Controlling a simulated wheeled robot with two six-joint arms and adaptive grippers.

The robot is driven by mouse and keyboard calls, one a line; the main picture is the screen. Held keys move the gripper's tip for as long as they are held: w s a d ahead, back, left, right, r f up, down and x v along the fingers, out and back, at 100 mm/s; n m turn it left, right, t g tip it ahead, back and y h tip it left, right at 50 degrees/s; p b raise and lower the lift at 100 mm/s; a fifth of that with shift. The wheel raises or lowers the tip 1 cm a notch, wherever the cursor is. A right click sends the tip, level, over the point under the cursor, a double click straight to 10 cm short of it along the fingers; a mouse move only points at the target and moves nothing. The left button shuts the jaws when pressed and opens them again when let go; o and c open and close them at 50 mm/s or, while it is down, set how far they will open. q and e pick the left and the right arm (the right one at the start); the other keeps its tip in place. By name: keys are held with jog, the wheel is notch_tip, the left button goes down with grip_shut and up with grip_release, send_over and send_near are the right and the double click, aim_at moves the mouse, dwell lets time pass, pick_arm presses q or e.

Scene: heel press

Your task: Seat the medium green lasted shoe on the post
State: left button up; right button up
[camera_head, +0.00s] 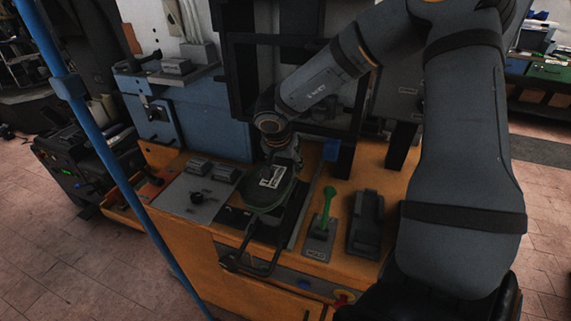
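My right arm comes in from the upper right and its gripper (279,158) points down over the orange bench. Directly below it is a dark, rounded item with a green edge and a white label (265,194); it looks like the green shoe, but its shape and size are hard to tell. The gripper's fingertips are dark and partly hidden, so I cannot tell whether they are closed on it or only above it. I cannot make out the post; dark parts around the gripper hide that area. My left gripper is not in view.
A bright green lever (328,202) stands on a grey base right of the shoe, with a dark block (366,222) beside it. A grey control plate (199,192) lies left. A black loop-like frame (250,265) overhangs the bench front. A blue pole (113,160) crosses the left side.

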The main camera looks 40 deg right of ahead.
jog(key=shift+w+f+b, duration=0.1)
jog(key=shift+f+b, duration=0.35)
jog(key=shift+f, duration=0.4)
jog(key=shift+f+b, duration=0.7)
jog(key=shift+b, duration=0.15)
jog(key=shift+f+b, duration=0.55)
jog(key=shift+b, duration=0.1)
jog(key=o, duration=1.5)
